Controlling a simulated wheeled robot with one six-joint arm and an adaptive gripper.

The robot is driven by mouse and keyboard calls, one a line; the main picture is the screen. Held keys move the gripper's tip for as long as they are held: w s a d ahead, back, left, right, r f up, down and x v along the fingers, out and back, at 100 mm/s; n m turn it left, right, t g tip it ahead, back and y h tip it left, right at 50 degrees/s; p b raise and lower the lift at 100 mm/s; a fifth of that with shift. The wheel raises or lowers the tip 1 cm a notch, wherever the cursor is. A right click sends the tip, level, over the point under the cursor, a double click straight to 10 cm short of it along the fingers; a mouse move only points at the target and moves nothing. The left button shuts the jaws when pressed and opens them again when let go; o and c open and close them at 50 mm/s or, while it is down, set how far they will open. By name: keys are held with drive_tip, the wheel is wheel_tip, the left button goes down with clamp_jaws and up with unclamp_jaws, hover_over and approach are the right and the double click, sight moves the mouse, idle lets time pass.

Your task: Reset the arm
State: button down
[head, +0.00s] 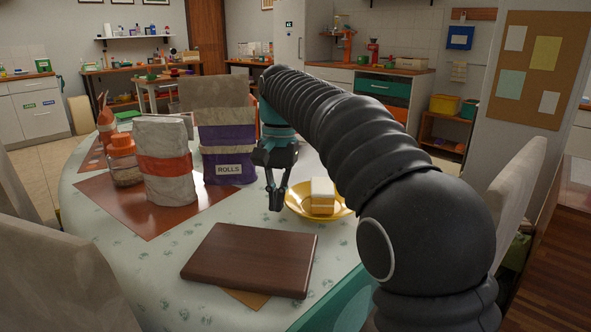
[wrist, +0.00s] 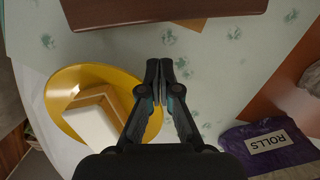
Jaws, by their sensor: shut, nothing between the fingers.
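My gripper (head: 276,206) hangs above the breakfast table (head: 150,240), pointing down, with its fingers together and nothing between them. In the wrist view its closed fingertips (wrist: 159,68) are over the patterned tablecloth. My arm reaches in from the right of the head view and bends down to the gripper. A yellow plate (head: 335,212) with a white-topped block (head: 322,193) on it is just right of the gripper. The plate also shows at the left of the wrist view (wrist: 60,85).
A dark brown board (head: 250,260) lies at the near edge. A purple ROLLS bag (head: 227,150), a white bag with a red band (head: 164,165) and an orange-lidded jar (head: 123,160) stand left of the gripper. Chairs (head: 510,190) flank the table.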

drive_tip(key=s+d, duration=0.2)
drive_tip(key=d, duration=0.1)
drive_tip(key=s+d+r+t, duration=0.1)
drive_tip(key=s+d, duration=0.1)
drive_tip(key=d, duration=0.1)
drive_tip(key=s+d+t, duration=0.1)
drive_tip(key=d, duration=0.2)
drive_tip(key=shift+s+r+y, duration=0.15)
drive_tip(key=shift+s+y, duration=0.15)
drive_tip(key=shift+s, duration=0.1)
drive_tip(key=shift+n+t, duration=0.4)
drive_tip(key=shift+t, duration=0.5)
drive_tip(key=s+d, duration=0.1)
drive_tip(key=d, duration=0.1)
drive_tip(key=s+d+f, duration=0.1)
drive_tip(key=s+d, duration=0.2)
drive_tip(key=s, duration=0.1)
drive_tip(key=shift+s+d+f, duration=0.2)
drive_tip(key=shift+d+f, duration=0.05)
drive_tip(key=shift+d, duration=0.15)
drive_tip(key=s+d+f+t, duration=0.1)
drive_tip(key=s+d+f, duration=0.3)
drive_tip(key=s+f, duration=0.1)
drive_tip(key=s+d+f+n+t+h, duration=0.1)
drive_tip(key=s+d+f+t, duration=0.1)
drive_tip(key=s+d+f, duration=0.3)
drive_tip(key=s+f, duration=0.1)
drive_tip(key=s, duration=0.2)
drive_tip(key=shift+s, duration=0.3)
